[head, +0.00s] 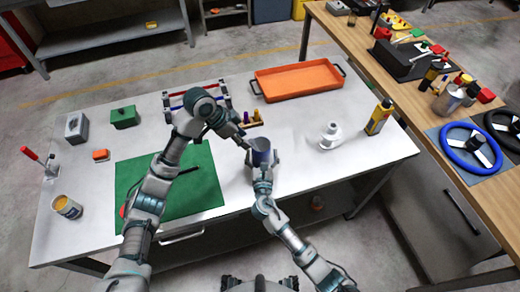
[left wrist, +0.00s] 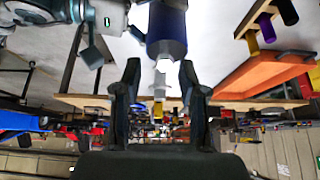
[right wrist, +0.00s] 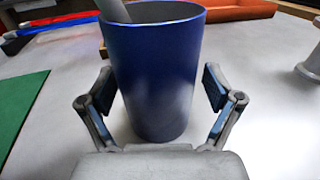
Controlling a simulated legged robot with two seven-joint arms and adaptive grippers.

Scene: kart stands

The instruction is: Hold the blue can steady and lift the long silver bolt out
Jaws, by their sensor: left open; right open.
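The blue can (head: 262,150) stands upright near the middle of the white table. In the right wrist view the can (right wrist: 155,75) is between the spread fingers of my right gripper (right wrist: 158,95), which is open; I cannot tell whether they touch it. A silver-grey shaft, the bolt (right wrist: 114,10), leans out of the can's mouth at the left; its lower part is hidden inside. In the left wrist view the bolt's end (left wrist: 159,84) sticks out of the can (left wrist: 166,35), between the open fingertips of my left gripper (left wrist: 158,80), with gaps on both sides.
An orange tray (head: 298,81) lies behind the can, and a small rack with coloured pegs (head: 252,119) is close behind it. A white stepped part (head: 330,137) and a yellow bottle (head: 379,117) stand to the right. A green mat (head: 195,190) lies left.

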